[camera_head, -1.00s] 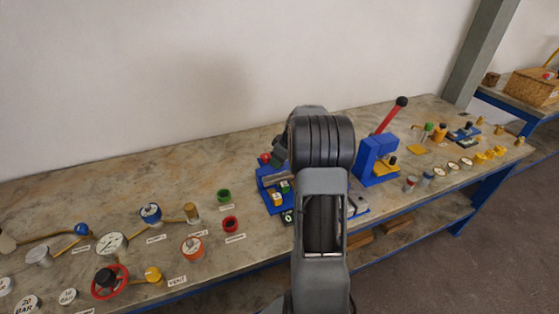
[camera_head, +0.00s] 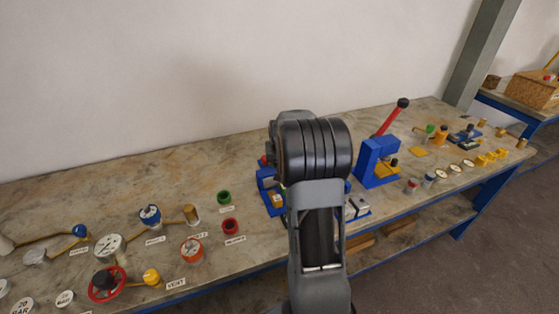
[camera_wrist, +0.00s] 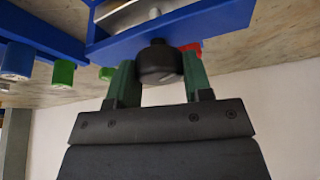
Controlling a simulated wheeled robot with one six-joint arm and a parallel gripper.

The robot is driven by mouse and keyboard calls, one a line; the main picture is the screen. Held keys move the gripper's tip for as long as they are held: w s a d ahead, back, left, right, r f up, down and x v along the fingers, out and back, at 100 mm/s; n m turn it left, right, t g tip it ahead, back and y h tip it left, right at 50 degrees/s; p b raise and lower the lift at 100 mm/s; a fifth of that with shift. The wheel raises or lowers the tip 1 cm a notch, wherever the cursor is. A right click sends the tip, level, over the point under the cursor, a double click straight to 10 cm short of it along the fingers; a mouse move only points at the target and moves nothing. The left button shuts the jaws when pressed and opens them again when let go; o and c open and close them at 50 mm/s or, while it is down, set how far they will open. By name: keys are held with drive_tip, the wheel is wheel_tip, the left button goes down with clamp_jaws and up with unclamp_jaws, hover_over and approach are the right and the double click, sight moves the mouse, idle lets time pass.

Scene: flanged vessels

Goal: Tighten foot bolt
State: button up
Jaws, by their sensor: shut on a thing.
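In the wrist view my gripper (camera_wrist: 158,82) has its two green fingers shut on a dark round knob, the foot bolt (camera_wrist: 160,62). The bolt sits against a blue frame (camera_wrist: 190,30), with a small light stud visible beyond it. In the head view my arm covers most of the blue fixture (camera_head: 268,184), and the gripper and bolt are hidden behind it.
A blue press (camera_head: 372,160) with a red lever stands right of my arm. Left on the bench (camera_head: 110,190) are gauges, a red handwheel (camera_head: 107,283), a green cup (camera_head: 224,197) and a red cup (camera_head: 229,226). The wrist view shows green (camera_wrist: 63,73) and blue (camera_wrist: 17,60) cylinders.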

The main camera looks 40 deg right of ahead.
drive_tip(key=m+g+h+b, duration=0.1)
drive_tip(key=m+b, duration=0.1)
drive_tip(key=m, duration=0.1)
drive_tip(key=shift+w+f+m, duration=0.1)
drive_tip(key=shift+f+m, duration=0.05)
drive_tip(key=shift+m, duration=0.15)
drive_tip(key=m+b, duration=0.1)
drive_tip(key=m, duration=0.1)
drive_tip(key=shift+m+g+h+b, duration=0.4)
drive_tip(key=m+g+b, duration=0.1)
drive_tip(key=m, duration=0.1)
drive_tip(key=m+g+b, duration=0.1)
drive_tip(key=m, duration=0.2)
drive_tip(key=shift+w+a+m+h, duration=0.1)
drive_tip(key=shift+m+h, duration=0.2)
drive_tip(key=m+g, duration=0.1)
drive_tip(key=m, duration=0.2)
drive_tip(key=m+g+p, duration=0.1)
drive_tip(key=m, duration=0.2)
drive_tip(key=shift+r, duration=0.2)
drive_tip(key=m+g+y+p, duration=0.1)
drive_tip(key=m, duration=0.2)
drive_tip(key=m+g+y+p, duration=0.1)
drive_tip(key=m+p, duration=0.1)
drive_tip(key=shift+w+m, duration=0.1)
drive_tip(key=shift+m, duration=0.6)
drive_tip(key=o, duration=0.9)
